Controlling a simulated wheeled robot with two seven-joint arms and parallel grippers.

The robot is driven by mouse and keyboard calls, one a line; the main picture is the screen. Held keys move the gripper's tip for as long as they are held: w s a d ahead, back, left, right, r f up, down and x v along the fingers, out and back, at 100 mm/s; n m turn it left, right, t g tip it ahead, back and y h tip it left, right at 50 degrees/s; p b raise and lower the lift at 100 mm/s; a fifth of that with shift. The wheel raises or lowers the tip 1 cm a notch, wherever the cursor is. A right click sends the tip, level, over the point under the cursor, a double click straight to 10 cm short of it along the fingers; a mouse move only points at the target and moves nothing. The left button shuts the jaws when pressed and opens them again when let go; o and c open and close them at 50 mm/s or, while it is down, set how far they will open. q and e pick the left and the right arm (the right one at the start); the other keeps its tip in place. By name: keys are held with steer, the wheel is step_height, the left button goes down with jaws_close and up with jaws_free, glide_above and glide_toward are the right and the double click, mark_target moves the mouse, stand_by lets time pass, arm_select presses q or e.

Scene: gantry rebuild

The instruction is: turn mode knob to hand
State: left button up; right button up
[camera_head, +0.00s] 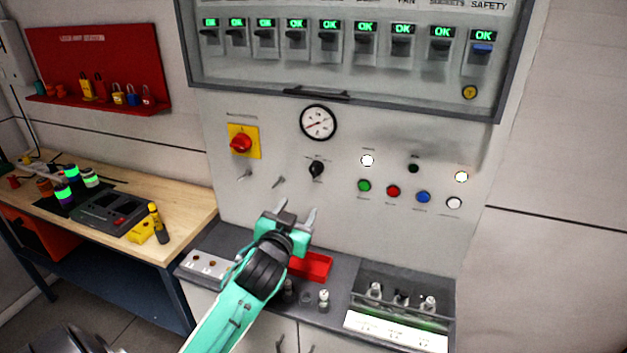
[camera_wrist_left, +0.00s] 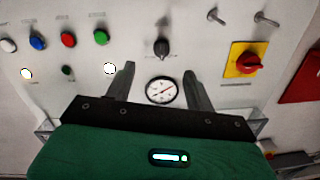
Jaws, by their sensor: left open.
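The mode knob (camera_head: 317,169) is a small black rotary knob on the grey panel, below the round gauge (camera_head: 318,122). Its labels are too small to read. My left gripper (camera_head: 296,210) is open and empty, below the knob and apart from it in the head view. In the left wrist view, which shows the panel upside down, the knob (camera_wrist_left: 162,48) appears just beyond and between the two open fingertips (camera_wrist_left: 159,70). The gauge (camera_wrist_left: 160,90) shows between the fingers there. My right gripper is not in view.
A red rotary switch on a yellow plate (camera_head: 241,142) and two small toggles (camera_head: 278,182) sit left of the knob. Several coloured buttons (camera_head: 393,191) and lamps sit right. Below is a dark shelf with a red tray (camera_head: 318,266); a wooden bench (camera_head: 190,205) stands left.

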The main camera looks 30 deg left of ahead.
mark_target(314, 172)
arm_select(q)
steer(key=shift+t, duration=0.3)
steer(key=p+x, duration=0.1)
steer(key=x, duration=0.3)
steer(key=r+p+x, duration=0.1)
steer(key=p+x, duration=0.1)
steer(key=x, duration=0.2)
steer(key=r+p+x, duration=0.1)
steer(key=x, duration=0.4)
steer(key=shift+a+p, duration=0.25)
steer(key=shift+p, duration=0.05)
steer(key=shift+w+a+f, duration=0.15)
steer(key=shift+w, duration=0.4)
steer(key=shift+c, duration=0.4)
steer(key=c, duration=0.9)
